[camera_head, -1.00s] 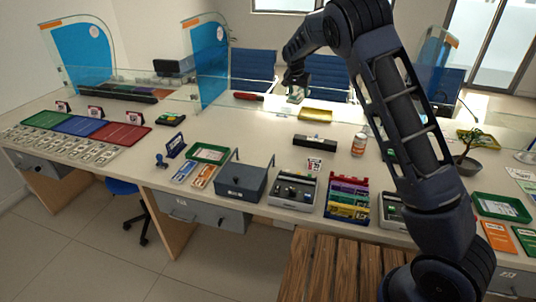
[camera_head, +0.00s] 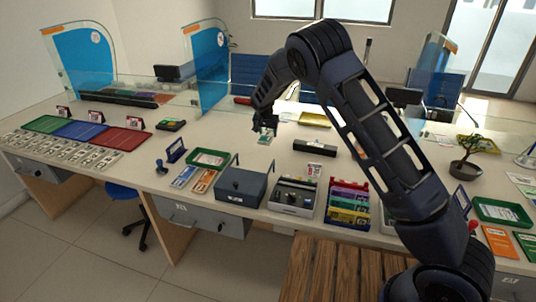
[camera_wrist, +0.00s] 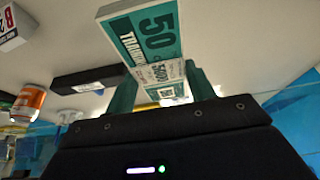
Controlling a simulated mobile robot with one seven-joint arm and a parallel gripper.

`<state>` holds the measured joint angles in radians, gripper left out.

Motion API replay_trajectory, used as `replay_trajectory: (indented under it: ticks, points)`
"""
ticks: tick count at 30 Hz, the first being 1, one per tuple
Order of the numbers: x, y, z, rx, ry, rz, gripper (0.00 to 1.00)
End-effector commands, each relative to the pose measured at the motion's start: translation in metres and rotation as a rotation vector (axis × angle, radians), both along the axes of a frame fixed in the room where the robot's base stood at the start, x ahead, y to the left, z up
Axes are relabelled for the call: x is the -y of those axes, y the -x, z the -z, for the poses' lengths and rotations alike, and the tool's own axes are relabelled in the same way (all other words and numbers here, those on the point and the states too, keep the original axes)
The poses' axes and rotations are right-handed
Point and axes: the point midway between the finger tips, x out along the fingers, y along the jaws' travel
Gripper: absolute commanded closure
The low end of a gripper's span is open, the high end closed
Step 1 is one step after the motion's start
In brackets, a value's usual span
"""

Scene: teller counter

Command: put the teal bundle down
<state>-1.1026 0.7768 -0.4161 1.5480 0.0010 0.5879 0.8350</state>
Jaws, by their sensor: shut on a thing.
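The teal bundle (camera_head: 264,141) is small in the head view, held at the tip of my gripper (camera_head: 265,130) over the middle of the counter (camera_head: 222,133). In the wrist view the teal bundle (camera_wrist: 150,32) shows a "50" face and a pale paper band. My gripper (camera_wrist: 163,88) is shut on it, with a finger on each side of the band. The bundle's far end sticks out past the fingers. I cannot tell its exact height above the counter.
A black box (camera_head: 314,147) lies right of the gripper, and a yellow tray (camera_head: 314,119) lies behind it. A grey box (camera_head: 243,187) and a green tray (camera_head: 209,158) stand nearer the front edge. An orange-labelled bottle (camera_wrist: 28,103) shows in the wrist view. Bare counter surrounds the bundle.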

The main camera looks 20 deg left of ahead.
Motion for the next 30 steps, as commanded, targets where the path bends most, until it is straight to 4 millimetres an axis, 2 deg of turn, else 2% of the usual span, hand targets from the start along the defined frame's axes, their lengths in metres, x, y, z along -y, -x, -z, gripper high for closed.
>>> replay_trajectory:
  ticks: [3,9,19,26,30]
  points:
    - [0.001,0.000,0.028,-0.002,0.003,0.001,0.70]
    - [0.001,0.000,0.065,-0.002,0.002,0.002,0.70]
    - [0.001,0.000,0.087,-0.001,0.001,0.002,0.70]
    - [0.001,0.000,0.117,-0.001,0.001,0.002,0.70]
    - [0.000,0.000,0.122,0.000,-0.001,0.002,0.70]
